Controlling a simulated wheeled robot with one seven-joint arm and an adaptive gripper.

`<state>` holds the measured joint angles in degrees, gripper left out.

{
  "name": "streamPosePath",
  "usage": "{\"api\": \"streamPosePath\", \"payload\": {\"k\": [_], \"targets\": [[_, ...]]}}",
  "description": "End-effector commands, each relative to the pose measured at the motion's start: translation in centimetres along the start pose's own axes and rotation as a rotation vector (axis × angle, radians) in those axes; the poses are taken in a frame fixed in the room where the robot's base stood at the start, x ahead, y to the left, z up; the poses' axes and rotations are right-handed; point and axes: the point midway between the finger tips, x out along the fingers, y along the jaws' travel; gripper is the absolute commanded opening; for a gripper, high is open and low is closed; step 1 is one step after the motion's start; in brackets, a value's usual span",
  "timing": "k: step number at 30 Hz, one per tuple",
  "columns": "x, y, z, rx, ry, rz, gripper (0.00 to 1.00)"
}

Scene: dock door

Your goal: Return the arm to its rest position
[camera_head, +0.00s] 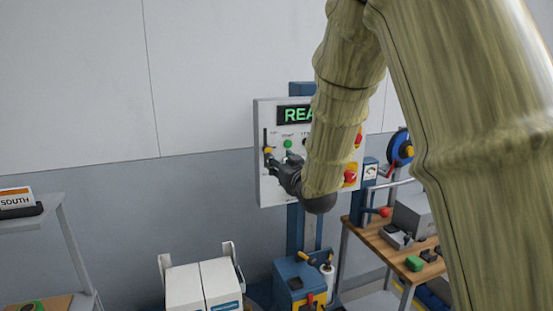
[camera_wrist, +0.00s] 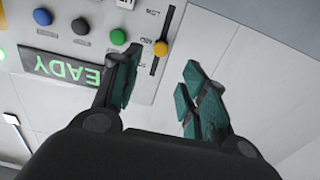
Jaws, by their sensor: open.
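My arm, in a tan sleeve, reaches across the right half of the head view and hides part of the control panel (camera_head: 266,187). My gripper (camera_head: 277,160) is in front of the panel's left part, near a slider with a yellow-orange knob (camera_head: 267,150). In the wrist view my gripper (camera_wrist: 160,88) is open, with nothing between its teal-padded fingers. The yellow slider knob (camera_wrist: 161,48) shows just beyond the fingertips, apart from them. The panel (camera_wrist: 150,30) appears upside down there, with a lit green "READY" display (camera_wrist: 60,66).
A wooden-topped bench (camera_head: 375,240) with tools and a green block (camera_head: 414,263) stands at right. A blue post unit (camera_head: 298,280) and white boxes (camera_head: 203,285) are below. A shelf (camera_head: 45,222) is at far left. The wall area left of the panel is clear.

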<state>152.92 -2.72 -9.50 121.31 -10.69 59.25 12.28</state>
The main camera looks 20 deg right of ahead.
Motion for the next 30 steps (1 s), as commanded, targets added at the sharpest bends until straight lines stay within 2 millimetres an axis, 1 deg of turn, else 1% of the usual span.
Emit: {"api": "streamPosePath", "payload": {"k": [1, 5, 17, 20, 23, 26, 27, 29, 30], "targets": [[-0.4, 0.0, 0.0, 0.0, 0.0, 0.0, 0.43], [-0.8, 0.0, 0.0, 0.0, 0.001, 0.0, 0.43], [-0.8, 0.0, 0.0, 0.001, 0.001, 0.0, 0.43], [-0.9, 0.0, 0.7, 0.002, -0.01, 0.001, 0.43], [-1.1, -0.1, 3.3, 0.005, -0.052, 0.005, 0.43], [-1.7, -0.2, 7.9, 0.012, -0.126, 0.013, 0.43], [-2.1, -0.2, 10.2, 0.014, -0.162, 0.016, 0.43], [-2.8, -0.4, 13.6, 0.016, -0.221, 0.021, 0.43], [-3.4, -0.5, 15.9, 0.018, -0.259, 0.023, 0.43]]}}
